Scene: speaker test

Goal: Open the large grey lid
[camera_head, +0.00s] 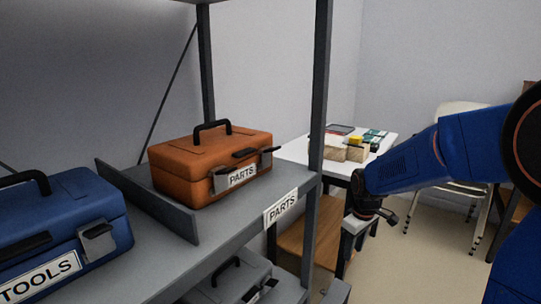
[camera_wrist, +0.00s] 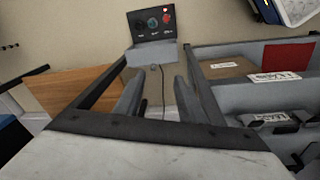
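A grey case (camera_head: 228,284) with a black handle on its lid sits on the lower shelf in the head view, partly cut off by the frame's bottom edge. Its lid looks shut. I cannot tell whether this is the large grey lid. My gripper (camera_head: 370,213) is to the right of the shelf post, in front of the white table, and apart from the case. In the wrist view my gripper's two grey fingers (camera_wrist: 158,98) stand apart with nothing clearly between them. Grey labelled items (camera_wrist: 280,125) show at the right of the wrist view, partly cut off.
An orange PARTS case (camera_head: 210,165) and a blue TOOLS case (camera_head: 65,225) stand on the upper shelf. The shelf post (camera_head: 320,90) rises beside my arm. A white table (camera_head: 295,150) holds small items. A grey box with a dark panel (camera_wrist: 153,22) stands ahead.

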